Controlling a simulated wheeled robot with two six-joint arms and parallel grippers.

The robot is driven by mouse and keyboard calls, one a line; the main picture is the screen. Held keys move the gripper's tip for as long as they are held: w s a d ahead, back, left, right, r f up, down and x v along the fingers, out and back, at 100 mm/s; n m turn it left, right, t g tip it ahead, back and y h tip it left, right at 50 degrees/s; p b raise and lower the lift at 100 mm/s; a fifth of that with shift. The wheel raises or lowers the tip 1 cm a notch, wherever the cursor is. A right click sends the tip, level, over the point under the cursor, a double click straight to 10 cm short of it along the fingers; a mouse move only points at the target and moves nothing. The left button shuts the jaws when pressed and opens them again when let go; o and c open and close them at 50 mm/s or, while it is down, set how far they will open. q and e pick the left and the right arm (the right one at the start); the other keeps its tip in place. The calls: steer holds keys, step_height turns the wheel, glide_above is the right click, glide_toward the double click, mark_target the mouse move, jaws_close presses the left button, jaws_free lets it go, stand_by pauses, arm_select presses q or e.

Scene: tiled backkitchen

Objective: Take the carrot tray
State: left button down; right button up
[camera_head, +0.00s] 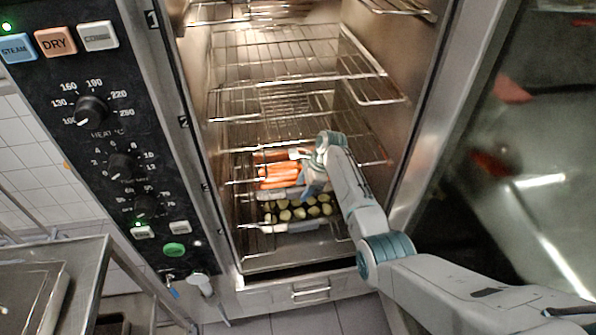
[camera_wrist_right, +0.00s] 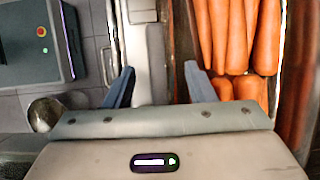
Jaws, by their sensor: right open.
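The carrot tray holds several orange carrots (camera_head: 278,176) and sits on a rack inside the open oven. The carrots also show at the right of the right wrist view (camera_wrist_right: 228,35). My right gripper (camera_head: 308,178) reaches into the oven from the right and is at the tray's right front side, partly covering it. In the right wrist view its two blue-grey fingers (camera_wrist_right: 160,76) are apart, with a pale metal edge (camera_wrist_right: 157,50) showing between them. I cannot tell if they touch it. My left gripper is not in view.
A tray of green and pale pieces (camera_head: 298,208) sits just below the carrots. Empty wire racks (camera_head: 280,95) are above. The oven's control panel (camera_head: 105,110) is at left and the open glass door (camera_head: 520,170) at right. A metal table (camera_head: 85,265) stands lower left.

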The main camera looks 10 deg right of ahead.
steer(key=shift+x, duration=1.15)
steer(key=shift+f, duration=0.25)
steer(key=shift+c, duration=0.4)
jaws_close()
